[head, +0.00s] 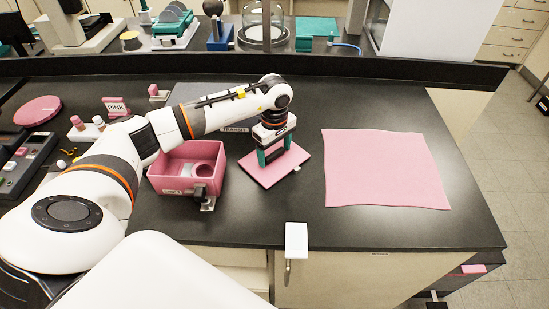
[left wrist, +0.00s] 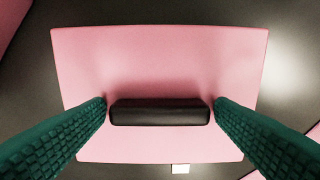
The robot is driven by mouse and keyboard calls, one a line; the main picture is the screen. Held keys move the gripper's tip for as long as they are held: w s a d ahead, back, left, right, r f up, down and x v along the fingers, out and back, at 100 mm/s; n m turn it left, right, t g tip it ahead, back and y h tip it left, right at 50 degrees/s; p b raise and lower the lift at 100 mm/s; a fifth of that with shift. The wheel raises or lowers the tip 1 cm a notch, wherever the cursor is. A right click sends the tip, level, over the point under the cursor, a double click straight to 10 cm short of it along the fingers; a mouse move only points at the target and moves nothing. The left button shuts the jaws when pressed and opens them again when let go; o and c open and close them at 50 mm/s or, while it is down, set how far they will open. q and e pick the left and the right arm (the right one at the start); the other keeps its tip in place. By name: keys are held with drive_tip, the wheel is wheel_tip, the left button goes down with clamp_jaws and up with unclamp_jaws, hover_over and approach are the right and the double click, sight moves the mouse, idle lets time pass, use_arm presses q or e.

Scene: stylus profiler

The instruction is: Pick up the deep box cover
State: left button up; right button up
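The deep box cover (head: 262,176) is a flat pink panel lying on the black bench, right of the open pink box (head: 186,188). It has a dark bar handle (left wrist: 160,112) on top. My left gripper (head: 275,153) points down over the cover, its green fingers standing at the two ends of the handle. In the left wrist view the fingers (left wrist: 160,104) are wide apart, with the handle between them and only a very narrow gap at its ends. The cover shows no clear lift off the bench. My right gripper is not in view.
A pink mat (head: 385,170) lies flat on the right of the bench. A latch sits at the box's near right corner. A white block (head: 296,240) stands at the front edge. Pink pieces and dark trays lie at the left. Bench between mat and front edge is clear.

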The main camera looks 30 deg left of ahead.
use_arm(q)
drive_tip(key=c, duration=0.8)
